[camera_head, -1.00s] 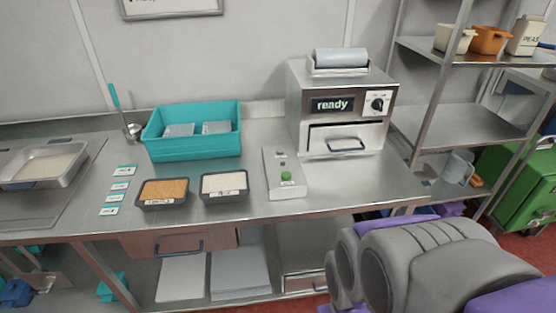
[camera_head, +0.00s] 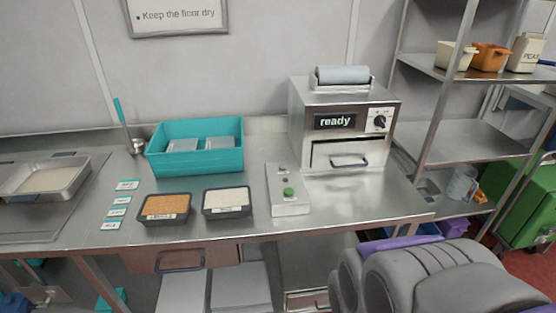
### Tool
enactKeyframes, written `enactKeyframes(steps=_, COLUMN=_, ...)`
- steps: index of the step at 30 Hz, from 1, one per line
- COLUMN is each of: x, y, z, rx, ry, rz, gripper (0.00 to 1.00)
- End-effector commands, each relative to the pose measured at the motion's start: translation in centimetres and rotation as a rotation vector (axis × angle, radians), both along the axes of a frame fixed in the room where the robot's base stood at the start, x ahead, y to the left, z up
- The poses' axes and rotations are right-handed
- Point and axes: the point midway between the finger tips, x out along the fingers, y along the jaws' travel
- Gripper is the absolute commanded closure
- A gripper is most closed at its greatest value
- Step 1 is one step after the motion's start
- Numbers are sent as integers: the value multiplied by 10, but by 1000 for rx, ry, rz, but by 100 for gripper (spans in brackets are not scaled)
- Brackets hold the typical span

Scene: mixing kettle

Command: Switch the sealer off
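The sealer (camera_head: 343,125) is a metal box at the right of the steel counter, against the back wall. Its dark display (camera_head: 335,121) reads "ready". A black rotary knob (camera_head: 380,121) sits on a white plate right of the display; its exact setting is too small to read. A drawer with a handle (camera_head: 349,162) is on its lower front, and a grey-blue roll (camera_head: 342,75) lies on top. My grey and purple arm fills the lower right, in front of and below the counter. My gripper is not in view.
A control box with a green button (camera_head: 288,192) stands left of the sealer. Trays of orange grains (camera_head: 165,207) and white contents (camera_head: 227,201), and a teal bin (camera_head: 195,147), are further left. A metal shelf rack (camera_head: 465,142) stands close on the right. The counter before the sealer is clear.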

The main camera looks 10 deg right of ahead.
Motion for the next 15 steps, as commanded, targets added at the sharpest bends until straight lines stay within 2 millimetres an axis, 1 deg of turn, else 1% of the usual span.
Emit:
enactKeyframes(steps=1, x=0, y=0, z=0, rx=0, ry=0, rz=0, gripper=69)
enactKeyframes(steps=9, x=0, y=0, z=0, rx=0, ry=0, rz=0, gripper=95)
enactKeyframes(steps=11, x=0, y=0, z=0, rx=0, ry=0, rz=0, gripper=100)
enactKeyframes(steps=15, x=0, y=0, z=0, rx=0, ry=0, rz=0, gripper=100)
